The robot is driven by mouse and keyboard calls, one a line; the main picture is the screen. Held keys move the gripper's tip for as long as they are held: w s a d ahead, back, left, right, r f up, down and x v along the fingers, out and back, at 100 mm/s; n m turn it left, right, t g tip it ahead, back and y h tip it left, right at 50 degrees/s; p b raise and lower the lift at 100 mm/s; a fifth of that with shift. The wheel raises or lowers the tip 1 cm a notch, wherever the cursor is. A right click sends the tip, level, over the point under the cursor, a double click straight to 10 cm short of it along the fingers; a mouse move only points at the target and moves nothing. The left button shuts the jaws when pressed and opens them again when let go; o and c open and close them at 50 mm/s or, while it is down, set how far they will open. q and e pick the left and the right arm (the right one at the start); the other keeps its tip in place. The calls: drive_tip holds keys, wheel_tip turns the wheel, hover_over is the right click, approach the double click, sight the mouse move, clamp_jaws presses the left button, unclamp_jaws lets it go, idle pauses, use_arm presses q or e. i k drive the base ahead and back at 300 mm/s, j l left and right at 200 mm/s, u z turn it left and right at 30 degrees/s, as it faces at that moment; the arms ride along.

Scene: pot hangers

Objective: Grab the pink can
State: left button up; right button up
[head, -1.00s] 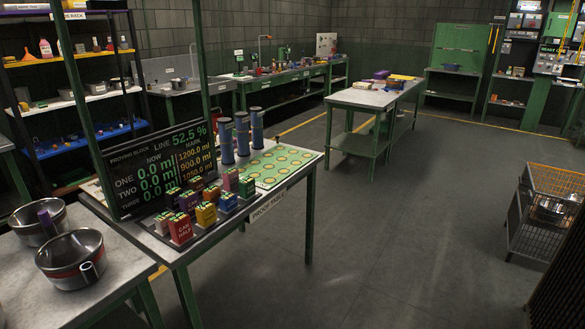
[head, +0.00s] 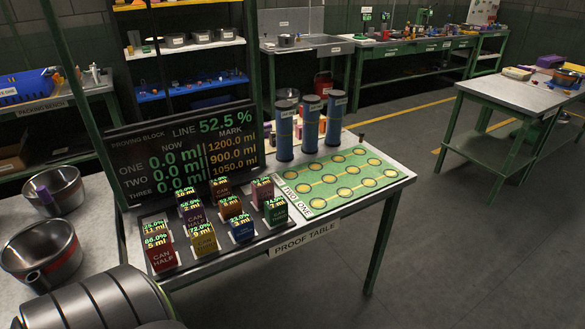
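The pink can (head: 262,193) stands in the back right of a group of small labelled cans on the proof table (head: 370,188). A green can (head: 275,212) stands in front of it and hides part of its lower side. A brown can (head: 230,207) is to its left. Each can has a small bright green readout at its top. Neither of my grippers is in view.
A dark display board (head: 180,155) stands behind the cans. Several blue cylinders (head: 310,125) and a green mat with yellow circles (head: 340,180) are on the table's right part. Metal pots (head: 40,250) stand at left.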

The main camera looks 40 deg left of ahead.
sight(262, 188)
drive_tip(key=i+l+u, duration=0.1)
drive_tip(key=i+u, duration=0.3)
drive_tip(key=i, duration=0.15)
drive_tip(key=i+l+u, duration=0.25)
drive_tip(key=i+u, duration=0.15)
drive_tip(key=i+l+u, duration=0.4)
drive_tip(key=i, duration=0.15)
